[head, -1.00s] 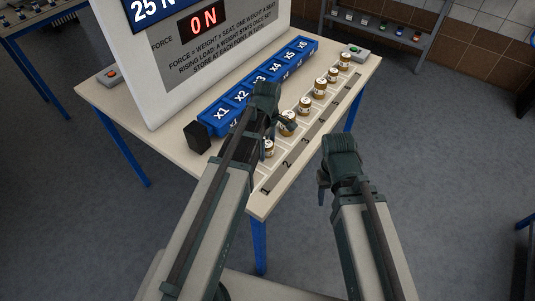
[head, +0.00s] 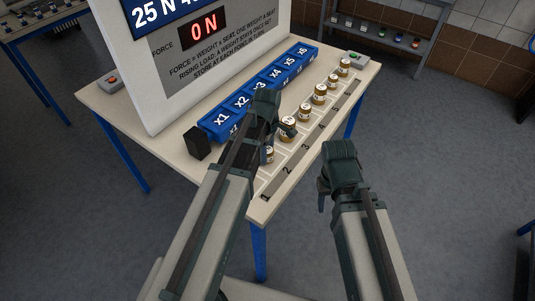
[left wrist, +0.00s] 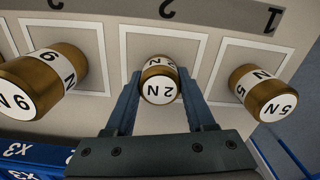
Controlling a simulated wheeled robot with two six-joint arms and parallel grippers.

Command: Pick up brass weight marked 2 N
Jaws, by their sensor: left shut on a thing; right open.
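The brass weight marked 2 N (left wrist: 158,82) stands between the two fingers of my left gripper (left wrist: 160,100), which is shut on it, in the left wrist view. It is over the pale square beside number 2, and I cannot tell whether it is clear of the table. In the head view the weight (head: 270,155) shows small beside my left gripper (head: 275,140), partly hidden by it. My right gripper (head: 322,195) is open and empty, off the table's front edge.
More brass weights (head: 319,93) run along the row. The blue seat rail (head: 262,90) and display panel (head: 200,60) stand behind.

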